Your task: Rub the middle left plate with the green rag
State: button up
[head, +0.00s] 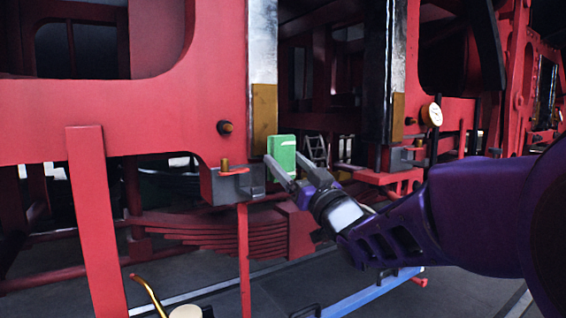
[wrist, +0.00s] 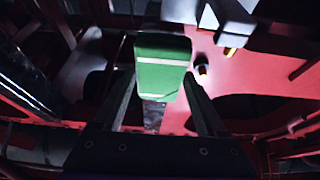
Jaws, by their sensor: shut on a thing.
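The green rag (head: 282,152), a block-like pad with a pale stripe, is held upright between the fingers of my gripper (head: 281,168). In the wrist view, the rag (wrist: 160,75) fills the space between the two finger ends (wrist: 162,78). A tall plate (head: 263,60), pale silver above and brass-brown below, stands on the red frame just left of and above the rag. A similar plate (head: 397,60) stands further right. I cannot tell for sure which is the middle left plate, or whether the rag touches one.
A grey block with a brass knob (head: 226,172) sits just left of my gripper. A red post (head: 243,260) stands below it, and a leaf spring (head: 235,233) lies behind. A round white-faced part (head: 432,114) is to the right. A blue bar (head: 375,293) lies low in front.

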jog(key=shift+s+d, duration=0.1)
jog(key=shift+s, duration=0.1)
jog(key=shift+s+d, duration=0.45)
jog(key=shift+s, duration=0.2)
jog(key=shift+s+d, duration=0.4)
jog(key=shift+s, duration=0.2)
